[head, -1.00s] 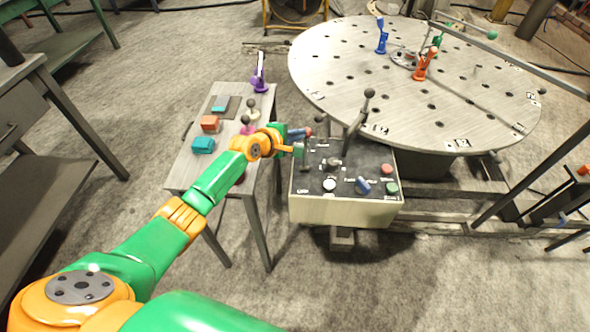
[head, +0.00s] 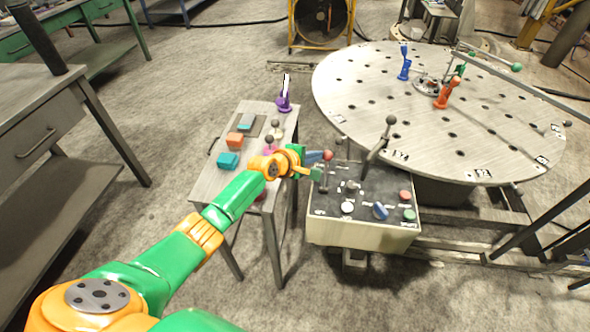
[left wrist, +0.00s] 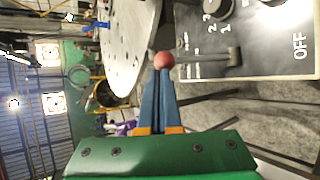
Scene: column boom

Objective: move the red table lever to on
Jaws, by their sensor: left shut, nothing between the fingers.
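The red table lever is a grey rod with a red ball knob (head: 328,155) at the left edge of the control panel (head: 375,228). In the left wrist view the red knob (left wrist: 164,60) lies right at my fingertips, and its rod runs right across the panel, where an OFF label shows. My left gripper (head: 319,156) is shut with nothing between its blue fingers. Its tips are at or very close to the knob; I cannot tell whether they touch. My right gripper is not in view.
A taller black-knobbed lever (head: 390,120), a blue switch (head: 380,211) and red and green buttons are on the panel. The round perforated table (head: 470,130) stands behind it. A side table (head: 213,184) with coloured blocks is under my left arm.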

